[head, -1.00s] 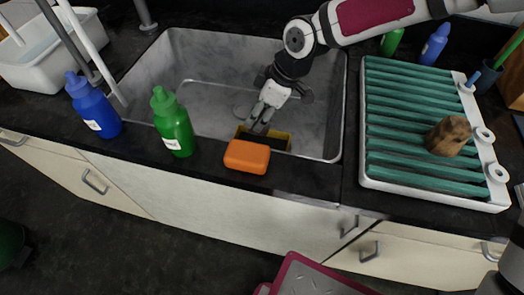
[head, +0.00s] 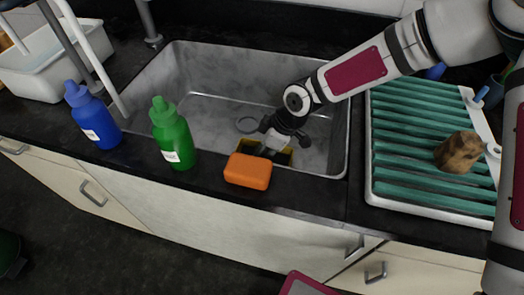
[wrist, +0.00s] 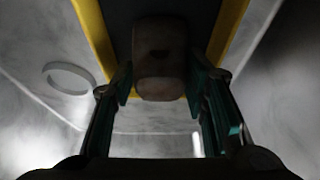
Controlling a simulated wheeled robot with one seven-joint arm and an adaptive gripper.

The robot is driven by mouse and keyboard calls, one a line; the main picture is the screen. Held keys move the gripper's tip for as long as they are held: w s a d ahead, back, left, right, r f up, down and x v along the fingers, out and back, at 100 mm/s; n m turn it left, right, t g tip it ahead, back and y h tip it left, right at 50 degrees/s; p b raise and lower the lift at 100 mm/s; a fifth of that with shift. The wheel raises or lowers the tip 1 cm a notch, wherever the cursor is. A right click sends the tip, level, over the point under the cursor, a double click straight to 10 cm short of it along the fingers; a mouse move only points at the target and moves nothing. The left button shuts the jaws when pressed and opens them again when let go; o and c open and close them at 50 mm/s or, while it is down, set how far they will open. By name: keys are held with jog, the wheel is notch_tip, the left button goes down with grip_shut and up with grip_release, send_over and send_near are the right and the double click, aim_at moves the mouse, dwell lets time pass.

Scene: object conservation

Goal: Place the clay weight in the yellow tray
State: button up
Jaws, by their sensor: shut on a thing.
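The yellow tray (head: 284,157) sits in the sink close to its front wall, partly hidden by the counter edge and my gripper. Its yellow walls also show at the top of the wrist view (wrist: 95,38), around a dark inside. My gripper (head: 264,150) is low in the sink at the tray. In the wrist view my gripper (wrist: 160,85) is shut on the brown, block-shaped clay weight (wrist: 158,75), with a finger on either side of it. The weight appears in line with the tray opening; I cannot tell whether it touches the tray floor.
An orange block (head: 247,171) lies on the counter edge in front of the tray. A green bottle (head: 173,138) and a blue bottle (head: 93,118) stand to its left. A brown lump (head: 458,152) rests on the green-slatted rack (head: 410,185) at right. A pale ring (head: 247,125) lies in the sink.

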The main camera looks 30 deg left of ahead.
jog(key=o, duration=1.3)
jog(key=shift+f, duration=0.1)
jog(key=p+v, duration=0.2)
jog(key=v, duration=1)
jog(key=shift+r, duration=0.2)
